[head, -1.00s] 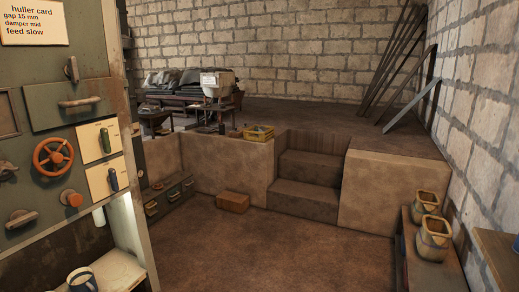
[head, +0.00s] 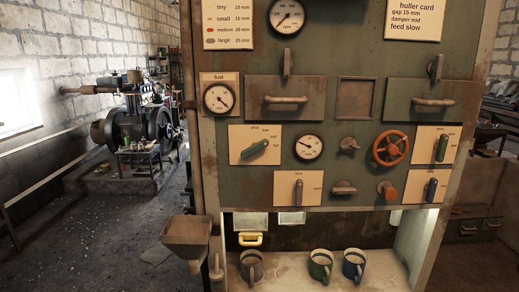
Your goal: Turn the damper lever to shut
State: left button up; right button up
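The panel (head: 340,110) faces me and carries several small levers on cream plates. A green lever (head: 256,151) at the middle left is tilted, its upper end to the right. A grey lever (head: 299,190) lower down stands upright. At the right are a green lever (head: 441,148) and, below it, a dark blue lever (head: 432,188), both roughly upright. The plate lettering is too small for me to tell which is the damper lever. Neither of my grippers is in view.
A red handwheel (head: 391,148), gauges and drawer handles share the panel. Mugs (head: 320,265) stand on the shelf below. A hopper (head: 186,236) juts out at lower left. An engine with a flywheel (head: 155,125) stands behind left. The floor at left is mostly clear.

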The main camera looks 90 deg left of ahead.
aim_at(255, 147)
jog(key=u, duration=2.3)
